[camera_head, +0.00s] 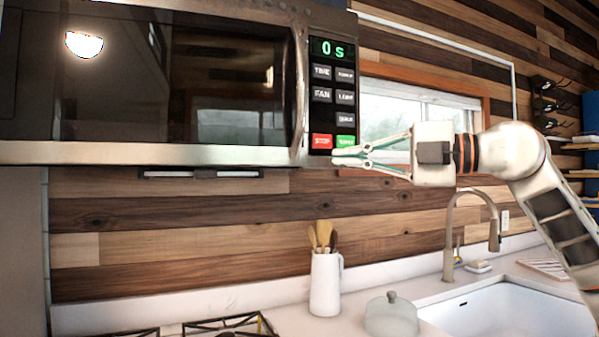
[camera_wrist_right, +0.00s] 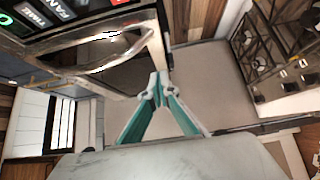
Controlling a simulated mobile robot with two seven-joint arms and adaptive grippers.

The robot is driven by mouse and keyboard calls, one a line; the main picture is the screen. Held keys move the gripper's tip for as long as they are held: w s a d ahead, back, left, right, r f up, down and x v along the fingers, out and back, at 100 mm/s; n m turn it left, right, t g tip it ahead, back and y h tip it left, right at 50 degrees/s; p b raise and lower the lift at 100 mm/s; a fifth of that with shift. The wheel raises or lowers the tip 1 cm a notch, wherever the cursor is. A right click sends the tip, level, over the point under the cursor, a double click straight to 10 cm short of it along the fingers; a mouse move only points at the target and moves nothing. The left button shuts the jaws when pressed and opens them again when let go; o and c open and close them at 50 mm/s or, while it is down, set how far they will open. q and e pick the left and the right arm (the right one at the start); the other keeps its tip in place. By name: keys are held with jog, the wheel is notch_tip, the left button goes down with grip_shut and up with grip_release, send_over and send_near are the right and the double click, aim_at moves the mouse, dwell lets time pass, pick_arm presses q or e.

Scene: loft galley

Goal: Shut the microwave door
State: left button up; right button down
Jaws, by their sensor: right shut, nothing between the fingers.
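The microwave (camera_head: 330,15) is mounted high on the wall, and its display reads 0 S. Its dark glass door (camera_head: 225,85) lies across the front, with a curved vertical handle (camera_head: 299,85) by the button panel. The door looks flush or nearly so; I cannot tell whether a small gap is left. My right gripper (camera_head: 340,157) is shut and empty, with its tips near the panel's lower edge, below the red and green buttons. In the right wrist view, the shut fingertips (camera_wrist_right: 157,90) point toward the door's lower edge; contact is unclear. My left gripper is out of view.
A window (camera_head: 395,112) is behind my right gripper.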

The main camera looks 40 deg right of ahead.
jog(key=p, duration=1)
send_near(273, 159)
jog(key=a, duration=0.1)
jog(key=w+a, duration=0.1)
jog(key=a, duration=0.2)
jog(key=shift+w+a+r, duration=0.15)
jog(key=shift+w+r, duration=0.1)
jog(key=shift+w+d+f+p, duration=0.1)
jog(key=shift+w+d+p, duration=0.2)
jog(key=shift+w, duration=0.3)
jog(key=shift+w+d+f+p, duration=0.15)
jog(key=shift+w+p, duration=0.15)
jog(key=shift+w, duration=0.25)
jog(key=shift+w+d, duration=0.2)
jog(key=shift+w, duration=0.45)
jog(key=shift+d, duration=0.1)
